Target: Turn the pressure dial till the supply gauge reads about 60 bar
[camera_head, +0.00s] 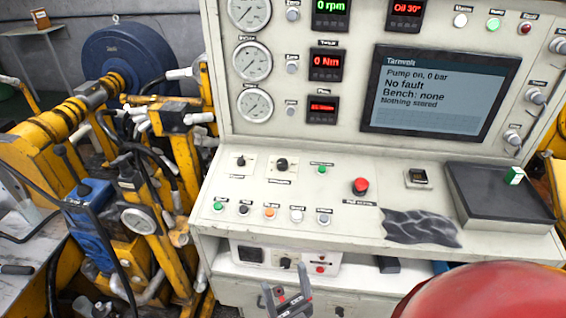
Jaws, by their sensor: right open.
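Two black knobs sit on the sloped part of the console: a larger one (282,163) and a smaller one (241,161). Their labels are too small to read, so I cannot tell which is the pressure dial. Three round gauges stand in a column on the upright panel: top (249,10), middle (252,61) and bottom (255,105). I cannot tell which is the supply gauge. The screen (440,95) reads "Pump on, 0 bar". My right gripper (287,297) is open and empty at the bottom edge, below and apart from the knobs. My left gripper is out of view.
A red mushroom button (360,186) and several small coloured buttons (270,212) sit near the knobs. A dark box (495,195) stands at the console's right, beside a dark crumpled patch (422,228). Yellow machinery (60,130) fills the left.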

